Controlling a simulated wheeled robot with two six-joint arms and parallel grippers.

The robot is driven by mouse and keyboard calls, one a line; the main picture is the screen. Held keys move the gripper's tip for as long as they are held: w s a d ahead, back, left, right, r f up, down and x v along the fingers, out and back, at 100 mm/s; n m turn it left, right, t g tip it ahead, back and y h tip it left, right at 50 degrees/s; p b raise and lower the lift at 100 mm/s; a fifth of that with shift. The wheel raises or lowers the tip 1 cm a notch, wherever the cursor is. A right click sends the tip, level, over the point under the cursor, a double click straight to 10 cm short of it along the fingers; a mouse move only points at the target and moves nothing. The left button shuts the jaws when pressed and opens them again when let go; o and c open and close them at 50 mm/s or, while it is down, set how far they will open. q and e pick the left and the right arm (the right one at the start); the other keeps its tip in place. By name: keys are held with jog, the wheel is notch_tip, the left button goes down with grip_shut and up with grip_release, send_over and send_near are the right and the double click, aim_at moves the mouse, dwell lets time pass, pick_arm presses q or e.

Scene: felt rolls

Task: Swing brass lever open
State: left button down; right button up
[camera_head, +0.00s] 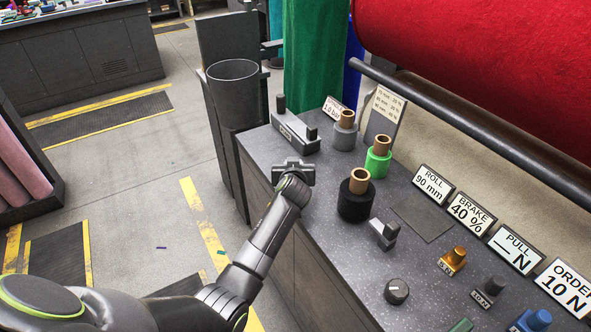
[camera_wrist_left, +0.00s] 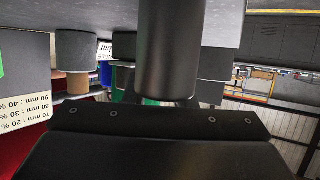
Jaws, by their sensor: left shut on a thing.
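No plainly brass-coloured lever shows in either view. My left gripper (camera_head: 293,168) is over the near left part of the grey bench, left of the black felt roll (camera_head: 353,203). In the left wrist view it is shut on a dark, smooth cylinder (camera_wrist_left: 167,45), which fills the middle of the picture. The gripper hides this piece in the head view, so I cannot tell whether it is the lever. A dark fixture with upright posts (camera_head: 293,131) stands beyond the gripper on the bench. My right gripper is not in view.
Green (camera_head: 377,162) and grey (camera_head: 343,138) felt rolls stand behind the black one. A small dark block (camera_head: 383,234), a knob (camera_head: 396,291) and a brass-coloured weight (camera_head: 453,260) lie to the right. Sign plates line the back. A tall grey bin (camera_head: 232,110) stands left of the bench.

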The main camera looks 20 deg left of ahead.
pick_arm(q)
jog(key=shift+s+a+f+n, duration=0.1)
jog(key=shift+n, duration=0.2)
jog(key=c, duration=1.2)
grip_release()
